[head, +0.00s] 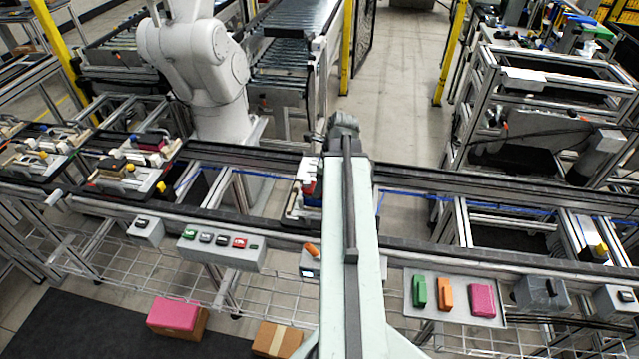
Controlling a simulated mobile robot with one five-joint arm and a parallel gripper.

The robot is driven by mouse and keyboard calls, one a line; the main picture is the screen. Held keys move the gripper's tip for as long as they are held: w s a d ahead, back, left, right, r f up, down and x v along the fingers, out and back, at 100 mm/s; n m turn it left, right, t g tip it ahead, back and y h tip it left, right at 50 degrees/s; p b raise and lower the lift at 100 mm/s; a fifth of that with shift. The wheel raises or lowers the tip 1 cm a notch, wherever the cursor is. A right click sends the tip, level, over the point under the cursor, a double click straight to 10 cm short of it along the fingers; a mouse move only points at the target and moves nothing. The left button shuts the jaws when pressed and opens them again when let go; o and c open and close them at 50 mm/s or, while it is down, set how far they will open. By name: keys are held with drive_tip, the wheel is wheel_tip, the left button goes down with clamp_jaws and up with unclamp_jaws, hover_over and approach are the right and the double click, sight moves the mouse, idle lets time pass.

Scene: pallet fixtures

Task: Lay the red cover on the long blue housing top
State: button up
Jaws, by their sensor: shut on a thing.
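A small red piece (308,188), which may be the red cover, shows just left of my arm at the conveyor. A blue part (313,202), which may be the long blue housing, shows directly below it in the picture. Both are mostly hidden behind my arm, so I cannot tell whether they touch. White parts (308,168) stand just above the red piece in the picture. They sit over a pallet (291,207) whose left edge shows. My gripper's fingers are hidden behind my own arm, which runs up the middle of the picture.
Pallets with fixtures (125,170) stand on the conveyor at left. A grey tray (460,312) at front right holds green, orange and pink blocks. A button box (220,250) is on the front rail. A white robot arm (195,60) stands behind the conveyor.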

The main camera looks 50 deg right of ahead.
drive_tip(key=shift+f+b, duration=0.75)
idle(0.6)
drive_tip(key=o, duration=1.4)
drive_tip(key=shift+o, duration=0.2)
drive_tip(key=shift+r, duration=0.1)
drive_tip(key=p+v, duration=0.7)
drive_tip(key=shift+r+p, duration=0.4)
drive_tip(key=shift+r, duration=0.05)
drive_tip(key=shift+f, duration=0.1)
